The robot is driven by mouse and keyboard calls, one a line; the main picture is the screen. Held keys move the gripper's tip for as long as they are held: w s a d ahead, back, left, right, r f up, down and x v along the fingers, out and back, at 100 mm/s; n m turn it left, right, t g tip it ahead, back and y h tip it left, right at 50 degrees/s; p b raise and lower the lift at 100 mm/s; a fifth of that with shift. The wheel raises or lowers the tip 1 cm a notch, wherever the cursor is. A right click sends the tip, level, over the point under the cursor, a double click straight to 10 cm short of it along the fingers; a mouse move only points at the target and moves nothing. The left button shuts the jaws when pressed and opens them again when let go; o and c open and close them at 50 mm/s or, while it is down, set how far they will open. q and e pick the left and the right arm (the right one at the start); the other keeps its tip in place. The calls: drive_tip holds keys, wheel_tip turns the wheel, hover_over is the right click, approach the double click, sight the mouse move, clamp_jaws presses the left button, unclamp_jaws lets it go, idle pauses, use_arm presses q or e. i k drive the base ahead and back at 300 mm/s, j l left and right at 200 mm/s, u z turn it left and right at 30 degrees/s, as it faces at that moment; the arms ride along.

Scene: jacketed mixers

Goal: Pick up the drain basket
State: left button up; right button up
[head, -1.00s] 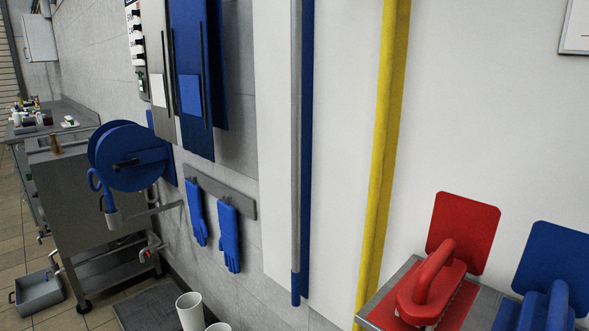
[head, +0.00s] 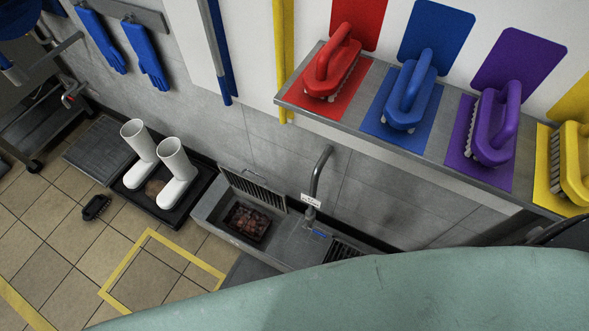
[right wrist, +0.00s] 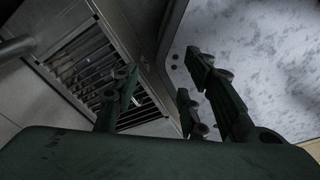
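The drain basket (head: 249,222) is a small dark basket with brownish contents. In the head view it sits low in the left part of a grey metal trough (head: 210,208), under a slatted grate (head: 255,190) that stands tilted up behind it. My right gripper (right wrist: 160,105) shows only in the right wrist view, with its dark green fingers spread apart and nothing between them. A slatted metal panel (right wrist: 85,60) is beyond the left finger. I cannot make out the basket in that view. My left gripper is not in view.
A curved tap (head: 318,178) rises from the trough right of the basket. A shelf (head: 415,145) with colored brushes overhangs at the right. White boots (head: 172,172) stand on a black tray left of the trough. A black brush (head: 96,207) lies on the tiled floor.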

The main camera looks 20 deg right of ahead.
sight(250, 223)
drive_tip(key=k+z, duration=0.45)
drive_tip(key=k, duration=0.55)
